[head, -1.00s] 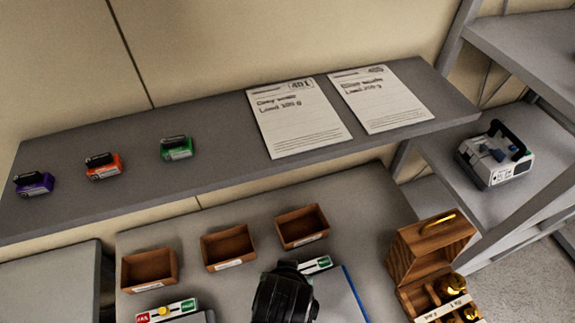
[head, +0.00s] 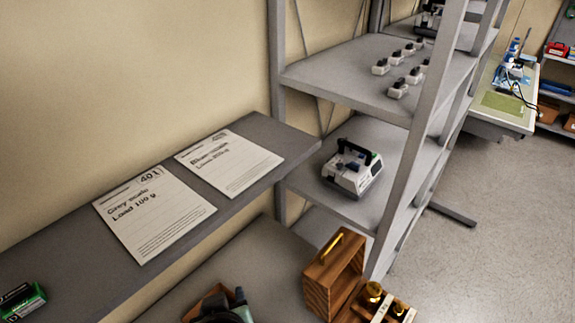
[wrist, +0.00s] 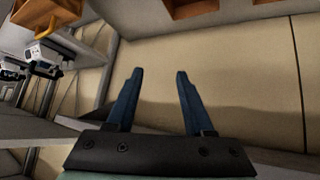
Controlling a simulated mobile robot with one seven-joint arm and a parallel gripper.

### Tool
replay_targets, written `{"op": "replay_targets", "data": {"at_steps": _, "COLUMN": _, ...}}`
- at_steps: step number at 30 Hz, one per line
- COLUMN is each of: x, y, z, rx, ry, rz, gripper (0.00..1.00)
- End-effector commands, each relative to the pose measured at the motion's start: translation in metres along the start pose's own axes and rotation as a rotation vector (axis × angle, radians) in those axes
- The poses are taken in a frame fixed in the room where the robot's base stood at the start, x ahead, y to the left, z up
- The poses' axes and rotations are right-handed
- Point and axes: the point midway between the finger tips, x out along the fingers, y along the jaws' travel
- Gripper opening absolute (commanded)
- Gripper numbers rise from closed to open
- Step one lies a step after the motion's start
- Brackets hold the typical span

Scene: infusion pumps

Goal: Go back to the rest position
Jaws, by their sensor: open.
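My gripper (wrist: 158,75) shows in the wrist view with its two blue fingers apart and nothing between them. Behind the fingers is the beige wall. In the head view a dark part of my arm shows at the bottom edge, in front of a small brown bin; the fingers cannot be made out there. A white and grey infusion pump (head: 352,172) with a dark handle stands on a rack shelf to the right.
Two printed sheets (head: 155,212) (head: 230,163) lie on the grey shelf (head: 268,135). The metal rack (head: 395,215) holds several small devices higher up. The floor (head: 470,265) at the right is clear.

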Motion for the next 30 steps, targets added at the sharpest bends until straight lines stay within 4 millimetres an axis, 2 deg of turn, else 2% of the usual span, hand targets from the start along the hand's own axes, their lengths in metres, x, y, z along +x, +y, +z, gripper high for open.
{"op": "replay_targets", "data": {"at_steps": 1, "x": -0.007, "y": 0.018, "z": -0.036, "rx": 0.015, "ry": 0.119, "rz": 0.043, "gripper": 0.53}}
{"op": "replay_targets", "data": {"at_steps": 3, "x": -0.025, "y": 0.039, "z": -0.082, "rx": 0.036, "ry": 0.271, "rz": 0.093, "gripper": 0.53}}
{"op": "replay_targets", "data": {"at_steps": 5, "x": -0.046, "y": 0.057, "z": -0.118, "rx": 0.050, "ry": 0.401, "rz": 0.136, "gripper": 0.53}}
{"op": "replay_targets", "data": {"at_steps": 6, "x": -0.063, "y": 0.068, "z": -0.141, "rx": 0.060, "ry": 0.489, "rz": 0.163, "gripper": 0.53}}
{"op": "replay_targets", "data": {"at_steps": 8, "x": -0.091, "y": 0.084, "z": -0.173, "rx": 0.072, "ry": 0.620, "rz": 0.203, "gripper": 0.53}}
{"op": "replay_targets", "data": {"at_steps": 9, "x": -0.112, "y": 0.093, "z": -0.193, "rx": 0.079, "ry": 0.709, "rz": 0.229, "gripper": 0.53}}
{"op": "replay_targets", "data": {"at_steps": 11, "x": -0.147, "y": 0.105, "z": -0.219, "rx": 0.088, "ry": 0.843, "rz": 0.266, "gripper": 0.53}}
{"op": "replay_targets", "data": {"at_steps": 13, "x": -0.192, "y": 0.118, "z": -0.244, "rx": 0.093, "ry": 1.000, "rz": 0.308, "gripper": 0.53}}
{"op": "replay_targets", "data": {"at_steps": 15, "x": -0.238, "y": 0.127, "z": -0.262, "rx": 0.097, "ry": 1.148, "rz": 0.345, "gripper": 0.53}}
{"op": "replay_targets", "data": {"at_steps": 18, "x": -0.296, "y": 0.134, "z": -0.276, "rx": 0.095, "ry": 1.330, "rz": 0.388, "gripper": 0.53}}
{"op": "replay_targets", "data": {"at_steps": 21, "x": -0.340, "y": 0.136, "z": -0.280, "rx": 0.089, "ry": 1.462, "rz": 0.417, "gripper": 0.53}}
{"op": "replay_targets", "data": {"at_steps": 25, "x": -0.370, "y": 0.137, "z": -0.281, "rx": 0.084, "ry": 1.552, "rz": 0.435, "gripper": 0.53}}
{"op": "replay_targets", "data": {"at_steps": 30, "x": -0.377, "y": 0.137, "z": -0.281, "rx": 0.083, "ry": 1.572, "rz": 0.438, "gripper": 0.53}}
